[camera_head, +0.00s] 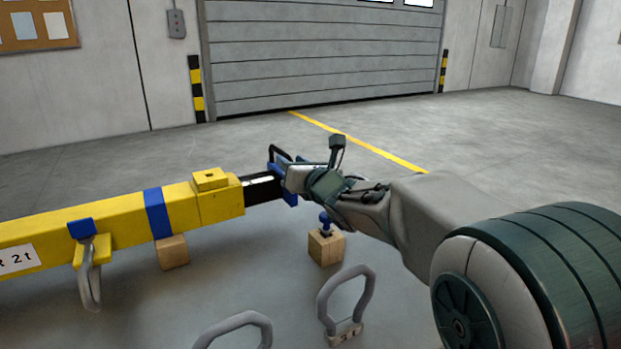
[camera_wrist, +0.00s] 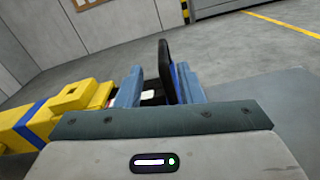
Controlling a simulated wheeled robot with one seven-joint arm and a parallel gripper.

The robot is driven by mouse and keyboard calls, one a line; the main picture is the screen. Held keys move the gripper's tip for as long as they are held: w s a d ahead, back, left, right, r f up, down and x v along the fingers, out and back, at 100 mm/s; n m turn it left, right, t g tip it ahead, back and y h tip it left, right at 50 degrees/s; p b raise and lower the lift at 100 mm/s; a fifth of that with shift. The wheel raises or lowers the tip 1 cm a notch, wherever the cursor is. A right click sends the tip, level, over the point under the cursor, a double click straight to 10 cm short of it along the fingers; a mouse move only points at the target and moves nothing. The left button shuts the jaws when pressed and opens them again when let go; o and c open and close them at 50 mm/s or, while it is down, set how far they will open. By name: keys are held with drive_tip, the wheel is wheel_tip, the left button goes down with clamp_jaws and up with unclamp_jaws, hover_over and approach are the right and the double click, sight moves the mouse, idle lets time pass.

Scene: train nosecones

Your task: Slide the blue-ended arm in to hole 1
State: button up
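The yellow beam (camera_head: 118,222) lies across the left with a blue band (camera_head: 157,212) and a yellow end collar (camera_head: 218,198). A black inner arm (camera_head: 262,188) sticks out of the collar. Its blue end (camera_head: 290,198) is partly hidden by my gripper (camera_head: 280,177). In the wrist view, my gripper (camera_wrist: 160,88) has its two blue-grey fingers apart, around the end of the arm. A black upright piece (camera_wrist: 165,72) and blue part of the end stand between them, nearer the right finger. A gap shows beside the left finger. The hole markings cannot be made out.
A wooden block with a blue pin (camera_head: 325,245) stands below my wrist. Another wooden block (camera_head: 173,252) is under the beam. Grey loops (camera_head: 345,300) stand in front, and a grey shackle (camera_head: 89,275) hangs from the beam. Open floor lies behind.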

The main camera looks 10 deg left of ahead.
drive_tip(key=v, duration=0.9)
